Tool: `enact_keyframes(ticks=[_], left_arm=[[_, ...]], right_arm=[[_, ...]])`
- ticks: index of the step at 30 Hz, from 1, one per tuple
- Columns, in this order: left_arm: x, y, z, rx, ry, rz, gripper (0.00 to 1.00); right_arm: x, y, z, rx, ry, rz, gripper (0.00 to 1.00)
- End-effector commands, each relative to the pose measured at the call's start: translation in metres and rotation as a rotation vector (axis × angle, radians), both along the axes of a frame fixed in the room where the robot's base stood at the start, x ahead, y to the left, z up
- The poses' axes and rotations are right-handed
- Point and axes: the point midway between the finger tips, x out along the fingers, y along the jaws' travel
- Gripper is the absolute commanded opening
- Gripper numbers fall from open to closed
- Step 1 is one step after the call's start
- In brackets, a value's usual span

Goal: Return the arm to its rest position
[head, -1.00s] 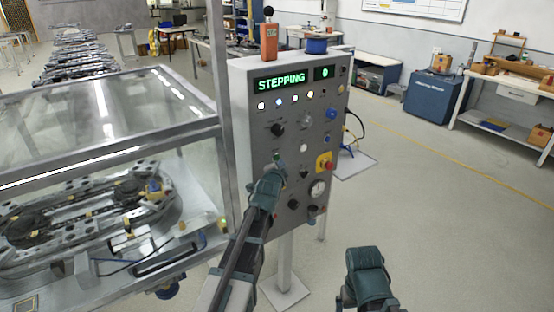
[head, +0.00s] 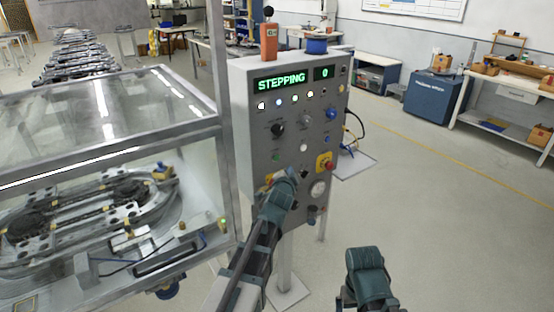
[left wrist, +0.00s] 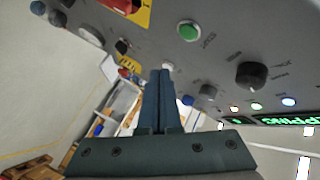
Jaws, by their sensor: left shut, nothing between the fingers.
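My left gripper (head: 289,174) is in front of the lower part of the grey control panel (head: 240,125), its arm coming up from the bottom. In the left wrist view its two fingers (left wrist: 163,75) are together and empty. Their tips overlap the panel close to a small white button; I cannot tell whether they touch. The green button (head: 276,156) is clear of the gripper and also shows in the left wrist view (left wrist: 188,31). The panel display (head: 281,80) reads STEPPING and 0. A teal part of my right arm is at the bottom; its fingers are not visible.
A glass-sided enclosure (head: 110,105) with the ring track (head: 70,218) stands left of the panel. A red button on a yellow plate (head: 325,162) is right of my left gripper. Open floor (head: 430,200) lies to the right, with a blue cabinet (head: 431,96) beyond.

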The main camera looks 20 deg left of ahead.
Motion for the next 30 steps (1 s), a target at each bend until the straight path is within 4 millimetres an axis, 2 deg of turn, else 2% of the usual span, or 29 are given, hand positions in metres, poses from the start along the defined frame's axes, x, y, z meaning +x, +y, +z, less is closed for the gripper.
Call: enact_keyframes(ticks=[12,14,17,20,23,24,27,30], left_arm=[[-0.001,-0.001,-0.001,-0.003,0.005,0.001,0.0],[-0.005,-0.005,-0.006,-0.019,0.027,0.004,0.0],[-0.022,-0.023,-0.029,-0.093,0.126,0.026,0.0],[-0.059,-0.052,-0.067,-0.208,0.303,0.075,0.0],[-0.11,-0.083,-0.106,-0.32,0.515,0.149,0.0],[-0.133,-0.095,-0.119,-0.356,0.598,0.183,0.0],[-0.192,-0.121,-0.145,-0.42,0.798,0.273,0.0],[-0.247,-0.139,-0.16,-0.45,0.966,0.361,0.0]], right_arm=[[0.0,0.0,0.0,0.0,0.0,0.0,0.96],[0.0,0.0,0.0,0.0,0.0,0.0,0.96],[0.0,0.0,0.0,0.0,0.0,0.0,0.96],[0.0,0.0,0.0,0.0,0.0,0.0,0.96],[0.0,0.0,0.0,0.0,0.0,0.0,0.96],[0.0,0.0,0.0,0.0,0.0,0.0,0.96],[0.0,0.0,0.0,0.0,0.0,0.0,0.96],[0.0,0.0,0.0,0.0,0.0,0.0,0.96]])
